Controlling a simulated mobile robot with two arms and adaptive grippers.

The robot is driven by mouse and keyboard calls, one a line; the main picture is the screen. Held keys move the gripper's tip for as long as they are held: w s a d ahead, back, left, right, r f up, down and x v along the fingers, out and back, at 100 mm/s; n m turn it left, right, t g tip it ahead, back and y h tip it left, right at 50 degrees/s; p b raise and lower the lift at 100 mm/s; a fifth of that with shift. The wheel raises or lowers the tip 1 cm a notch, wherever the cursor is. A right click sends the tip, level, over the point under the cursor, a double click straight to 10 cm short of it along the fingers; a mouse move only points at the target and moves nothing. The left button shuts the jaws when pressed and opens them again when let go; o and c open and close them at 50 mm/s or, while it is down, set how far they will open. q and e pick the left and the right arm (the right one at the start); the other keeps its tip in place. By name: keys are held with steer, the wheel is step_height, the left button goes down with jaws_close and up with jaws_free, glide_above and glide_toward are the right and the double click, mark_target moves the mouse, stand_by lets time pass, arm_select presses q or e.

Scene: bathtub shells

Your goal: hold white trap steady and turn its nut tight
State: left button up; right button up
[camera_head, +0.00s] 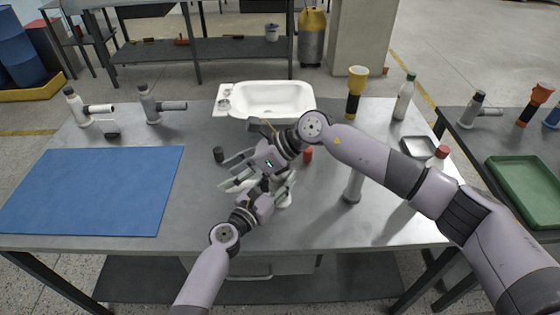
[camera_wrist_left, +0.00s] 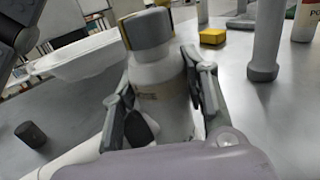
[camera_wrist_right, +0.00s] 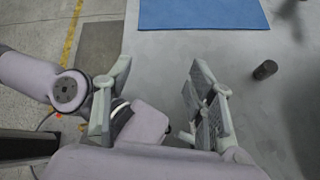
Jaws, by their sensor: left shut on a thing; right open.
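The white trap (camera_wrist_left: 155,78) stands upright in the left wrist view, with a grey nut (camera_wrist_left: 147,28) on its top. A pale pipe (camera_wrist_left: 75,160) runs out from its side at lower left. My left gripper (camera_head: 279,186) is shut around the trap's body, one finger on each side, below the nut. In the head view the trap (camera_head: 284,202) is mostly hidden by my grippers. My right gripper (camera_head: 235,178) is open, just left of the trap in the head view.
A white basin (camera_head: 268,98) stands behind. A dark cylinder (camera_head: 218,154), a red cap (camera_head: 308,155) and a grey tube (camera_head: 352,188) are nearby. A blue mat (camera_head: 95,190) lies left, with two similar traps (camera_head: 150,105) behind it. A flashlight (camera_head: 355,90) and bottle (camera_head: 403,97) stand back right.

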steer(key=s+d+f+m+t+h, duration=0.15)
steer(key=d+m+t, duration=0.25)
steer(key=d+t, duration=0.45)
steer(key=s+d+f+m+t+y, duration=0.15)
steer(key=d+m+t, duration=0.25)
steer(key=d+t, duration=0.4)
steer(key=shift+g+h, duration=0.5)
steer(key=shift+g, duration=0.25)
steer(key=x, duration=0.7)
steer(key=r+x, duration=0.1)
steer(key=x, duration=0.2)
steer(key=shift+w+a, duration=0.15)
steer(key=shift+w, duration=0.2)
steer(key=shift+f, duration=0.1)
steer(key=shift+c, duration=0.3)
steer(key=c, duration=1.1)
